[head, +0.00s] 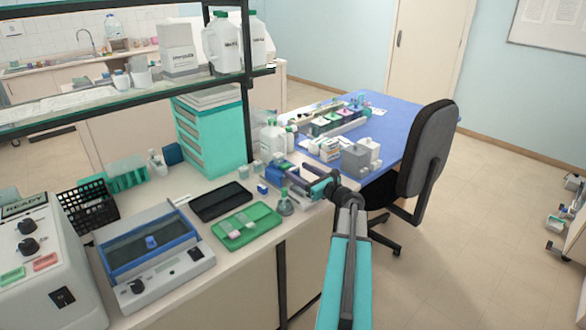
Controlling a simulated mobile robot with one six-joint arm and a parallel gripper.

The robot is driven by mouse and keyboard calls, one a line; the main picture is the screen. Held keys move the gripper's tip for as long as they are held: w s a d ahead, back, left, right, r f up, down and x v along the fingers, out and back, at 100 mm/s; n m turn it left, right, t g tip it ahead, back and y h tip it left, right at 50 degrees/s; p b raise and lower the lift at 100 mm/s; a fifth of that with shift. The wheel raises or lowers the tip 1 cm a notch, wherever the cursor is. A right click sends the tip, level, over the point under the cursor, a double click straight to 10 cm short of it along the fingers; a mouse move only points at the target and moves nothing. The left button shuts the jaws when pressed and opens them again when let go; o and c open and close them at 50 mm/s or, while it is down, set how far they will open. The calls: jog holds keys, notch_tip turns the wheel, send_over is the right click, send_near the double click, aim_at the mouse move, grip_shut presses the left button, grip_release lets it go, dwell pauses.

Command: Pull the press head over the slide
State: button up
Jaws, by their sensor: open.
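My gripper (298,180) is over the right end of the bench, small in view and pointing left. Its fingertips are close to a small blue and white device (274,174), which may carry the press head. I cannot tell whether they touch it. The press head itself cannot be made out clearly, and my gripper and wrist partly cover that spot. A green tray (262,238) nearer the front holds small pale pieces (238,228) that may be slides. No slide under a press head can be made out.
A black tray (220,202), a small grey-green flask (285,205) and a blue-lidded instrument (150,248) stand on the bench. Teal drawers (212,135) rise behind, below a glass shelf. A blue table (395,128) and a dark chair (428,150) are at right.

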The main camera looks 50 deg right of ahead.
aim_at(294, 168)
jog(key=shift+w+d+p, duration=0.1)
jog(key=shift+w+p, duration=0.2)
jog(key=shift+w, duration=1.35)
